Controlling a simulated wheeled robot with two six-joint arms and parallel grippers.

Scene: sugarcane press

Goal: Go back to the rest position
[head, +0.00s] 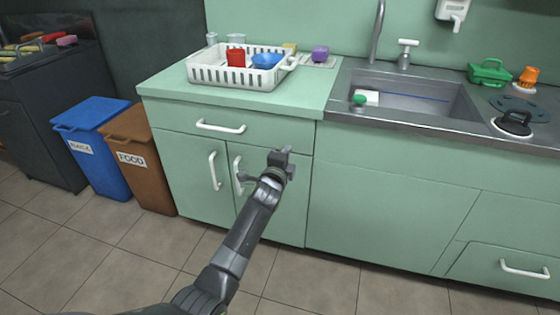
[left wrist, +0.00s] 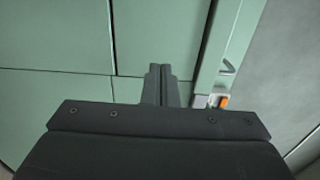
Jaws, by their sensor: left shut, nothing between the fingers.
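My left gripper (head: 281,157) is in front of the green cabinet doors, below the counter edge. Its arm comes in from the bottom left of the head view. In the left wrist view its two fingers (left wrist: 160,72) are together with nothing between them. Green cabinet panels fill most of the space behind them. My right gripper does not show in either view.
A white basket (head: 235,75) with a red cup (head: 236,57) and a blue item (head: 267,61) stands on the counter (head: 160,85). A sink (head: 420,98) is to the right. Blue (head: 103,165) and brown (head: 150,180) bins stand at left. The tiled floor (head: 90,262) is clear in front.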

